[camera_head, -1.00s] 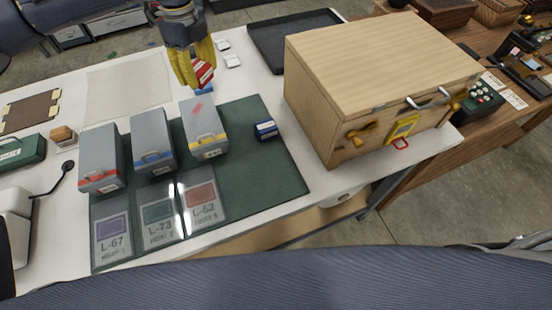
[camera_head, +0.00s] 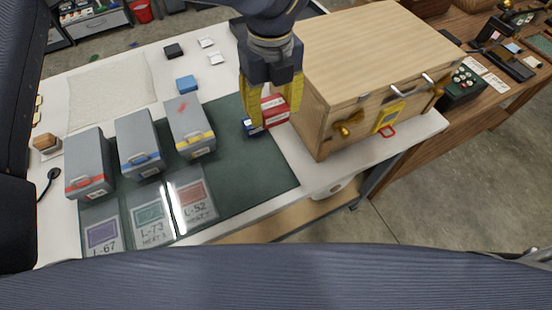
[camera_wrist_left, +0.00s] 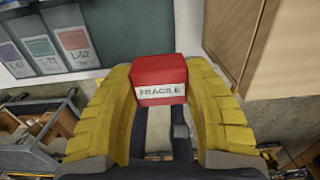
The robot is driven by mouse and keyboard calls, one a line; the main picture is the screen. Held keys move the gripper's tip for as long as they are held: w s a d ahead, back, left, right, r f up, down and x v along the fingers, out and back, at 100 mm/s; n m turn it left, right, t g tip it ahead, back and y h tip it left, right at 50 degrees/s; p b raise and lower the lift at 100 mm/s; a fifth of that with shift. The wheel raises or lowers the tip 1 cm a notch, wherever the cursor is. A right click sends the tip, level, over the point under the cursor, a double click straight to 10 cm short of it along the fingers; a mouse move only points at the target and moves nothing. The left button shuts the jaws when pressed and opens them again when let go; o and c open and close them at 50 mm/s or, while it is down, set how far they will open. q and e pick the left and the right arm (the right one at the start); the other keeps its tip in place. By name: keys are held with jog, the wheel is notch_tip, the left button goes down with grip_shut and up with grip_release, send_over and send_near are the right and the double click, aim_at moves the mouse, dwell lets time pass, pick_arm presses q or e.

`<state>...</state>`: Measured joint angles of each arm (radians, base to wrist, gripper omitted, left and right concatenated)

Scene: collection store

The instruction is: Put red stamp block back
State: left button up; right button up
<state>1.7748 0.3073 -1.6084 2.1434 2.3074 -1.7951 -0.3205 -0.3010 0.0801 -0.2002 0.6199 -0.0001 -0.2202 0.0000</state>
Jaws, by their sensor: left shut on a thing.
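My left gripper (camera_head: 271,110) has yellow fingers and is shut on the red stamp block (camera_head: 275,111). In the left wrist view the red block (camera_wrist_left: 158,80) sits between both fingers, and its white label reads FRAGILE. In the head view it is just right of the blue stamp block (camera_head: 251,128), near the right edge of the green mat (camera_head: 239,170). I cannot tell whether the red block touches the mat or the blue block. A finger partly hides both blocks. My right gripper is not in view.
Three grey boxes with red (camera_head: 89,163), blue (camera_head: 138,142) and yellow (camera_head: 189,125) fronts stand to the left; the yellow-fronted one has a red mark on top. A blue pad (camera_head: 186,83) lies behind them. A wooden chest (camera_head: 375,50) stands close on the right.

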aim_at(273, 163)
pick_arm(q)
notch_tip(273, 163, down, 19)
dwell(0.9)
jog(key=shift+f, duration=0.2)
jog(key=o, duration=1)
jog(key=shift+o, duration=0.2)
jog(key=shift+r, duration=0.2)
notch_tip(273, 163, up, 12)
